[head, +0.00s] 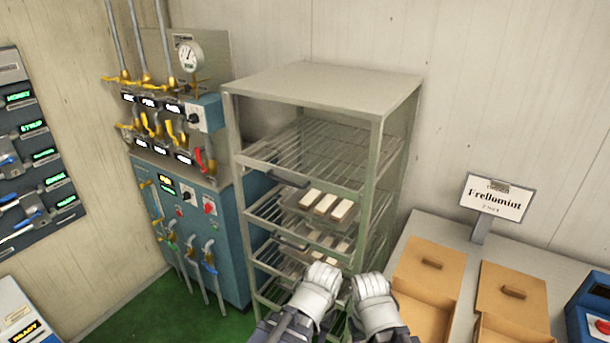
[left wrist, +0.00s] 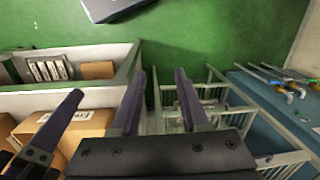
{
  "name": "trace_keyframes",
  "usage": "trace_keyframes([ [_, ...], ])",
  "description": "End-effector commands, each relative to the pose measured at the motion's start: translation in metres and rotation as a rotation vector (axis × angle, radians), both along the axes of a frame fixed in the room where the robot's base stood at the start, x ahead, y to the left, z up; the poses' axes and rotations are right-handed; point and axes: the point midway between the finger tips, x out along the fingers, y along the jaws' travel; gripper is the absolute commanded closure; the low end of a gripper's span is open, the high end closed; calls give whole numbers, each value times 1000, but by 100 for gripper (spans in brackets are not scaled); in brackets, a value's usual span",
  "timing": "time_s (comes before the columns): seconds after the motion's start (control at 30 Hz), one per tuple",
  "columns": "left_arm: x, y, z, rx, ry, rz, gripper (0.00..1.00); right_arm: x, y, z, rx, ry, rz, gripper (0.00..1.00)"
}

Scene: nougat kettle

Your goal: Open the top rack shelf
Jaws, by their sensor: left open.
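The metal rack (head: 340,80) stands in the middle of the head view. Its top wire shelf (head: 330,150) looks empty and sits inside the frame, with a dark handle (head: 288,178) at its front edge. My left gripper (head: 322,272) shows as a pale glove-like hand in front of the lower rack. My right gripper (head: 370,283) is a similar hand close beside it, its jaw state unclear. Both are below the top shelf and apart from its handle. In the left wrist view the left gripper's dark fingers (left wrist: 158,85) are spread with nothing between them.
A blue machine (head: 185,235) with pipes and levers stands left of the rack. A bench with brown boxes (head: 430,265) and a sign (head: 496,198) is on the right.

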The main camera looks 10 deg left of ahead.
Motion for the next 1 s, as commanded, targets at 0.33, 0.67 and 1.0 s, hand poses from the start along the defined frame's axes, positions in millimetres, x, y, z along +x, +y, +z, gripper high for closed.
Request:
trace_keyframes([
  [0.33, 52, 76, 9, -2, -96, 172, 55, 0, 0, 9, 0, 0, 0, 50],
  [0.67, 126, 143, 33, 315, -261, 74, 55, 0, 0, 10, 0, 0, 0, 50],
  [1.0, 226, 155, 110, 810, -447, -229, 55, 0, 0, 10, 0, 0, 0, 50],
])
